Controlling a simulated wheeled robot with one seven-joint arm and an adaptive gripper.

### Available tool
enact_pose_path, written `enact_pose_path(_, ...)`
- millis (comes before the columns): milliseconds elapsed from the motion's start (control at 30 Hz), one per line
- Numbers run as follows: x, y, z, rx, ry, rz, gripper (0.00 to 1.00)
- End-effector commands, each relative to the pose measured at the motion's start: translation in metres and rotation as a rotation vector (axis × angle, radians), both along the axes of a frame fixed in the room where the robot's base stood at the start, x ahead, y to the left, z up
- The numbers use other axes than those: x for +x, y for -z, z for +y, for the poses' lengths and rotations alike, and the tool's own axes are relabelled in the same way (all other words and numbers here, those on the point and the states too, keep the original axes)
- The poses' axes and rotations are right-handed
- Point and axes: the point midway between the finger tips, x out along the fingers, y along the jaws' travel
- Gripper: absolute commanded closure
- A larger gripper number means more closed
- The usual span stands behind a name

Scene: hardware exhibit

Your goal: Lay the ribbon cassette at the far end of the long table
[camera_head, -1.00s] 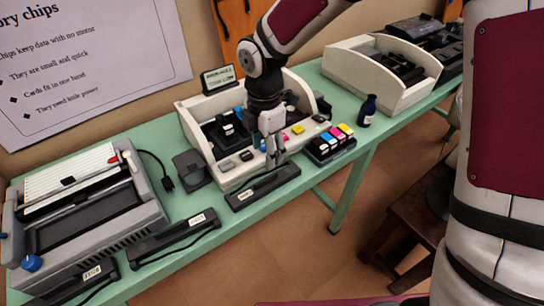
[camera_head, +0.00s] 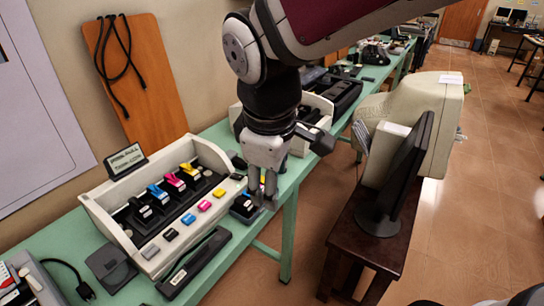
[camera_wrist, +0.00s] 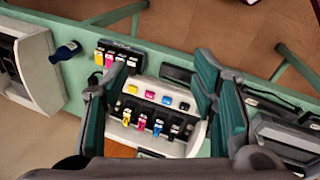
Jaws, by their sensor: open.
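A long black piece with a small pale label (camera_head: 196,262), which looks like a ribbon cassette, lies on the green long table (camera_head: 213,291) along the front of the cream printer case (camera_head: 112,225). Part of it also shows in the wrist view (camera_wrist: 178,74), behind a finger. I cannot tell whether it is the task's cassette. My gripper (camera_head: 266,196) is open and empty, above the table by the small cartridge tray (camera_head: 243,208), which it partly hides. In the wrist view its two fingers (camera_wrist: 155,95) stand apart over the printer case.
Coloured cartridges (camera_head: 174,182) sit in the case. Further along the table are another cream case (camera_head: 318,108) and dark devices. A brown stool (camera_head: 352,232) holding a monitor (camera_head: 397,180) stands right of the table.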

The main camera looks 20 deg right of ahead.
Motion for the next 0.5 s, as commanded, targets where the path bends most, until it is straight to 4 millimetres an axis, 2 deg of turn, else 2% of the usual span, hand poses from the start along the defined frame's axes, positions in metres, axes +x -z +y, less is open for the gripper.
enact_pose_path(100,-0.035,-0.017,-0.018,0.086,0.243,-0.08,0.47)
enact_pose_path(200,-0.061,-0.023,-0.028,0.169,0.43,-0.13,0.47)
enact_pose_path(333,-0.087,-0.026,-0.035,0.269,0.614,-0.174,0.47)
enact_pose_path(500,-0.103,-0.026,-0.038,0.342,0.735,-0.195,0.47)
